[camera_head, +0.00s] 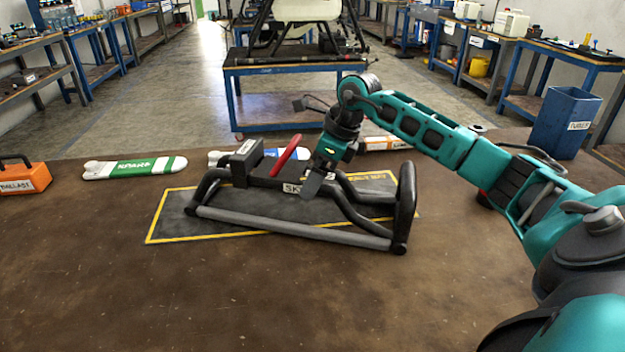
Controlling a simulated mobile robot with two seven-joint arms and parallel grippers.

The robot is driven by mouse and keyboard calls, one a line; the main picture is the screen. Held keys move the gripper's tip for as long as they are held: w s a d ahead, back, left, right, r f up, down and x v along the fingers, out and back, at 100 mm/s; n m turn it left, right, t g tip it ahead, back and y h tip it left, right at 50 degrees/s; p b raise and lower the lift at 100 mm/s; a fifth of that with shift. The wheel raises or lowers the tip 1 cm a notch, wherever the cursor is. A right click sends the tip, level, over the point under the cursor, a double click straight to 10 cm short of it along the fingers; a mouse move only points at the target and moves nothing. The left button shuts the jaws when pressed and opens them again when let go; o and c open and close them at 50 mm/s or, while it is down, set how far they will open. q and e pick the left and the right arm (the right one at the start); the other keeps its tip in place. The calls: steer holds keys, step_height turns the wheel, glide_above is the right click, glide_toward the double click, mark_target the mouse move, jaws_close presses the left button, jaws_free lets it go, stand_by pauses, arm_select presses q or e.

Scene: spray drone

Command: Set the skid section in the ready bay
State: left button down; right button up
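The skid section (300,228) is a black tubular frame with a grey lower tube and a label partly covered. It lies at an angle over the ready bay (185,227), a dark mat with a yellow border. Its right end reaches past the front yellow line. I cannot tell whether it rests on the mat or is just above it. My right gripper (314,182) points down at the middle of the skid's upper bar, beside a red handle-like piece. One finger shows in front of the bar; the other is hidden, so its grip is unclear. My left gripper is out of view.
A blue-and-white piece (222,157) is partly hidden behind the skid. A blue bin (564,122) stands at back right. The table front is clear.

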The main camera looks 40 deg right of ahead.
steer(key=p+v, duration=0.1)
steer(key=v, duration=0.8)
steer(key=shift+s+r, duration=0.1)
steer(key=shift+r, duration=0.15)
